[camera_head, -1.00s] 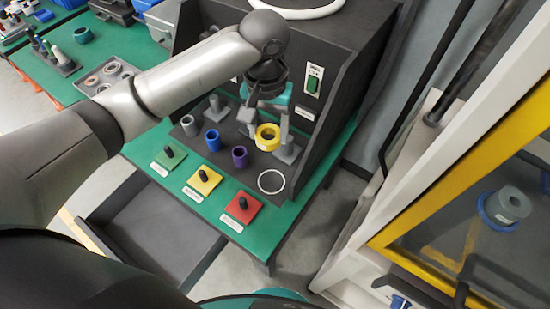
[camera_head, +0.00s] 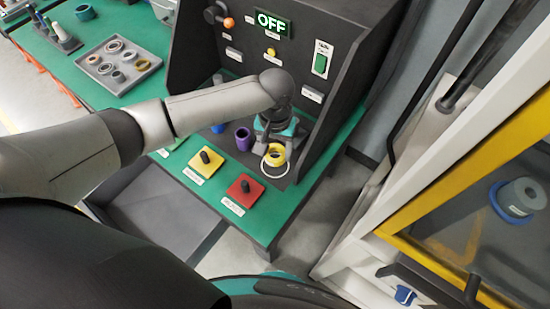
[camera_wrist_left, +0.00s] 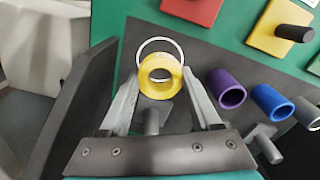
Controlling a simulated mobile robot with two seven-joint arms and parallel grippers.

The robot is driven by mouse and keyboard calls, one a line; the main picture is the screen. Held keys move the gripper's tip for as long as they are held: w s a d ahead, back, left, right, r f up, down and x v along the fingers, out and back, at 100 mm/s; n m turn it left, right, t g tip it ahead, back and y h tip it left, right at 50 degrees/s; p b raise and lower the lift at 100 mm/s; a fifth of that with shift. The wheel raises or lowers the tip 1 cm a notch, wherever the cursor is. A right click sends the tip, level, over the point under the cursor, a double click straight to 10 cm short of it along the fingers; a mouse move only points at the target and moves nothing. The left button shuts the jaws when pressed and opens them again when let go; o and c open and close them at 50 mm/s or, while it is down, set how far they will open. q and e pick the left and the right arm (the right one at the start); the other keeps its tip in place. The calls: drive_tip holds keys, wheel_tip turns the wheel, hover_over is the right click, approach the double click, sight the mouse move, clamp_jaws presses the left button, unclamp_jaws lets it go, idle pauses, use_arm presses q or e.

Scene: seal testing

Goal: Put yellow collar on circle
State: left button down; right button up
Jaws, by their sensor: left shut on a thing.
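The yellow collar (camera_head: 274,155) is held by my left gripper (camera_head: 272,146), low over the dark plate at the front of the test machine. In the left wrist view the collar (camera_wrist_left: 160,77) sits between the two fingertips (camera_wrist_left: 160,84), which are shut on it. The white circle (camera_wrist_left: 160,41) shows beyond the collar in the wrist view, partly covered by it. In the head view the circle (camera_head: 274,174) is just in front of and partly under the collar. I cannot tell whether the collar touches the plate. My right gripper is not in view.
A purple collar (camera_wrist_left: 226,89) and a blue collar (camera_wrist_left: 271,101) stand on the dark plate (camera_wrist_left: 215,52) beside the gripper. Red (camera_head: 245,189) and yellow (camera_head: 204,164) button pads lie on the green table. A grey tray (camera_head: 117,67) with rings is at the back left.

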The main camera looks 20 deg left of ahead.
use_arm(q)
drive_tip(key=shift+f+b, duration=0.45)
drive_tip(key=shift+f, duration=1.45)
drive_tip(key=shift+f, duration=0.15)
drive_tip(key=shift+c, duration=0.5)
unclamp_jaws()
wheel_tip(320, 180, up, 12)
drive_tip(key=p, duration=0.3)
drive_tip(key=shift+r, duration=0.2)
